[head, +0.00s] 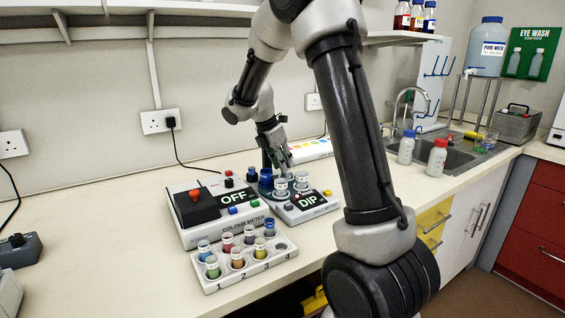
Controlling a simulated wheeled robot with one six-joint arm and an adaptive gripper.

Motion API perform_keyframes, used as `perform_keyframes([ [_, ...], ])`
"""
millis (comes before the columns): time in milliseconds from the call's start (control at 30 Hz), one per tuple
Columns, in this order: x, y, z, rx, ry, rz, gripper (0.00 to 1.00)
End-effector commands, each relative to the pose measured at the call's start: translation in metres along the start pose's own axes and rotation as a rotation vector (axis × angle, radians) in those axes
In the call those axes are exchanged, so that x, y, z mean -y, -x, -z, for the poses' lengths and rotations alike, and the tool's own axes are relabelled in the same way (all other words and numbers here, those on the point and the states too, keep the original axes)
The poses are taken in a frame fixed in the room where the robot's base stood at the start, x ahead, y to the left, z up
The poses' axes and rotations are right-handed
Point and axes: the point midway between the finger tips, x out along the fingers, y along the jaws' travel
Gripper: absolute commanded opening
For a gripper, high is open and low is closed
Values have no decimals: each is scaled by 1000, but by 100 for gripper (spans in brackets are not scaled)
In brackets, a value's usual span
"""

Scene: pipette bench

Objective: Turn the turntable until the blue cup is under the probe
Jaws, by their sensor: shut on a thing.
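The dark green turntable (270,193) sits on the bench behind the grey box with the DIP display (308,200). White cups stand on its front and right side, one white cup (281,187) at the front and another (301,181) to its right. The blue cup (265,179) appears at the left of the turntable. My gripper (286,164) reaches down from behind over the turntable, shut on a small part of it that its fingers hide. A dark upright (266,158) stands beside the gripper; I cannot tell the probe's tip clearly.
The colour meter (225,207) reads OFF, left of the turntable. A white rack (243,262) with several coloured vials stands in front. White bottles (437,157) stand by the sink at the right.

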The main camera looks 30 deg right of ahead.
Motion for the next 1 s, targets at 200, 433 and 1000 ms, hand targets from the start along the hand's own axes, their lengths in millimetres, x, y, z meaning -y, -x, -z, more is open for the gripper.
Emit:
perform_keyframes([
  [200, -2, 0, 0, 0, -98, 39, 0],
  [433, -3, 0, 0, 0, -205, 83, 0],
  [1000, -4, 0, -1, -1, -399, 163, 0],
])
